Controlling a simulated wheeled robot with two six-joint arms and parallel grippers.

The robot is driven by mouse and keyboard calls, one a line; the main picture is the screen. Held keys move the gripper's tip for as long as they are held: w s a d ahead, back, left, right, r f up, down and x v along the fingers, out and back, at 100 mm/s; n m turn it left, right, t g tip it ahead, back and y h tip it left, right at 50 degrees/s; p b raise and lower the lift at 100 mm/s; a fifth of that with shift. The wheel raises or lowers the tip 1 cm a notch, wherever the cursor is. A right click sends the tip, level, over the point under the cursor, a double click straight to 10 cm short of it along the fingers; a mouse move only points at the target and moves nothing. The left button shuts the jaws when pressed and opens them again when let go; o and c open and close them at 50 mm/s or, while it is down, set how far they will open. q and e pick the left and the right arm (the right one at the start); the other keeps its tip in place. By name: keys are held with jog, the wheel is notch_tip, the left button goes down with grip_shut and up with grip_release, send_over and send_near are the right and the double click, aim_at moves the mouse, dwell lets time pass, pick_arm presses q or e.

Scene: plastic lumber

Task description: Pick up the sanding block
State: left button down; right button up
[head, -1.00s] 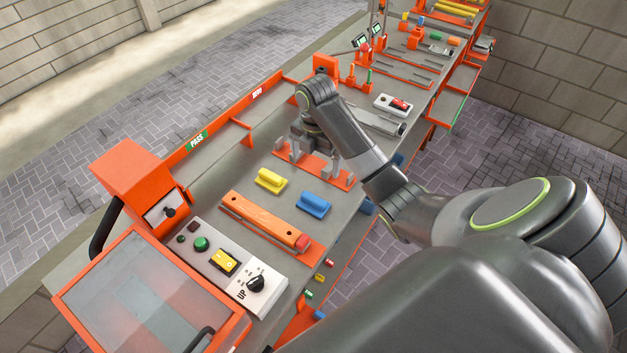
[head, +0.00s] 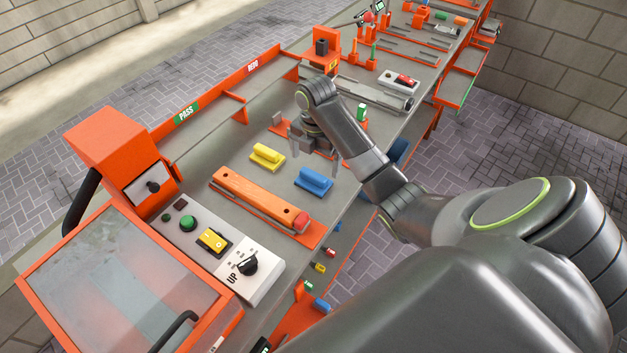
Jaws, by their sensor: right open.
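Two small handled blocks lie side by side on the grey bench, one yellow (head: 267,156) and one blue (head: 313,182). Either could be the sanding block; I cannot tell which from their look. My right gripper (head: 313,158) is open and points down, just behind the two blocks and close to both. Its fingers hold nothing that I can see. Whether a finger touches a block is not clear. My left gripper is not in view.
A long orange tool with a red end (head: 258,199) lies in front of the blocks. Nearer stands a control panel (head: 215,248) with a knob and an orange-framed clear cover (head: 110,285). An orange rail marked PASS (head: 187,113) runs along the left. Grey bench shows left of the blocks.

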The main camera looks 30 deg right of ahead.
aim_at(314, 174)
jog(key=shift+a+f+p, duration=0.2)
jog(key=shift+f+p, duration=0.2)
jog(key=shift+f, duration=2.35)
jog(key=shift+w, duration=0.1)
jog(key=shift+c, duration=0.2)
jog(key=c, duration=1.1)
notch_tip(314, 174, up, 5)
jog(key=shift+w+f+b, duration=0.1)
jog(key=shift+b, duration=0.35)
notch_tip(314, 174, up, 4)
jog(key=p, duration=0.3)
jog(key=shift+f+p, duration=0.1)
jog(key=shift+p, duration=0.2)
jog(key=shift+r+p, duration=0.75)
jog(key=shift+p, duration=0.05)
